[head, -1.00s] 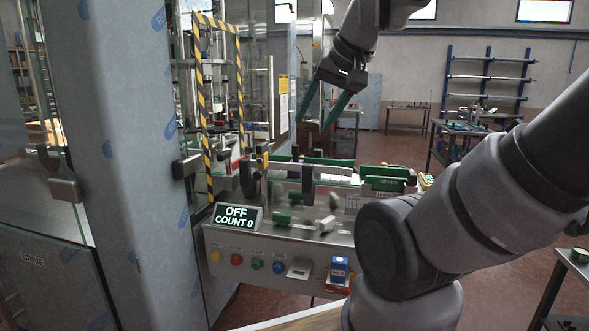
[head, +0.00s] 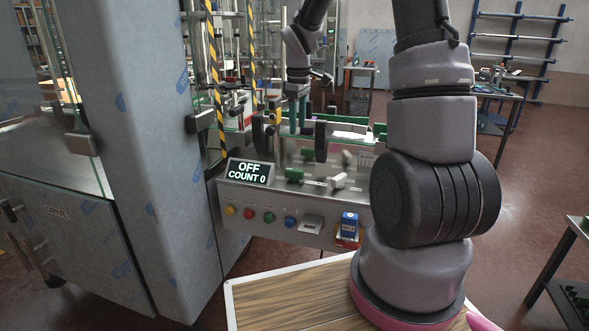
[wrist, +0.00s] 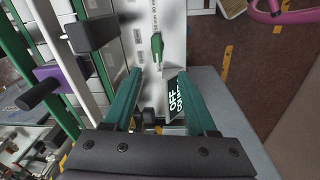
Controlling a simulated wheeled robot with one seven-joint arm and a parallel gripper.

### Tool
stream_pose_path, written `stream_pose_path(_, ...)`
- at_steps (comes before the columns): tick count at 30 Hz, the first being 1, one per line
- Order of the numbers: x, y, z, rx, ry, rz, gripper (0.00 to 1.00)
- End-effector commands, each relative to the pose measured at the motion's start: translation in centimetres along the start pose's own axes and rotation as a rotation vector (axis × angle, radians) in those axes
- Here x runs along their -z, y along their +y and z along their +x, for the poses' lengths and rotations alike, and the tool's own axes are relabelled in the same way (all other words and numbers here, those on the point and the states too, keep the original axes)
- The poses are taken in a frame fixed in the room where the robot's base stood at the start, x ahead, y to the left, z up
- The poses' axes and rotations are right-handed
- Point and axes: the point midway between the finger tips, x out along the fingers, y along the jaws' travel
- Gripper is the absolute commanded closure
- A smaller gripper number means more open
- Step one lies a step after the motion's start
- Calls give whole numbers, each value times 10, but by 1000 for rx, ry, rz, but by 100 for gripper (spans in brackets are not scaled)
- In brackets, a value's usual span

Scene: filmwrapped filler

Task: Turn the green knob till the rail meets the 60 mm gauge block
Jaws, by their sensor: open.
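The green knob (head: 293,174) sticks out of the front panel of the machine, right of the display. It also shows in the wrist view (wrist: 157,48), just beyond the fingertips and between their lines, apart from them. My gripper (head: 298,130) points down above the panel, with its teal fingers (wrist: 158,76) spread and nothing between them. The green rail (head: 335,128) runs along the top of the machine, partly hidden by my arm.
The display (head: 248,172) reads OFF, COUNT 0. Below it are coloured buttons (head: 269,217). A large wrapped cabinet (head: 150,160) stands at the left.

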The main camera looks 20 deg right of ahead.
Motion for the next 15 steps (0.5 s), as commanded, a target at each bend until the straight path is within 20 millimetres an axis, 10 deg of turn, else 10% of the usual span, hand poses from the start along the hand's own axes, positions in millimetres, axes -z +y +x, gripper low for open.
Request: stream_pose_path(15, 15, 13, 85, 67, -45, -186, 43)
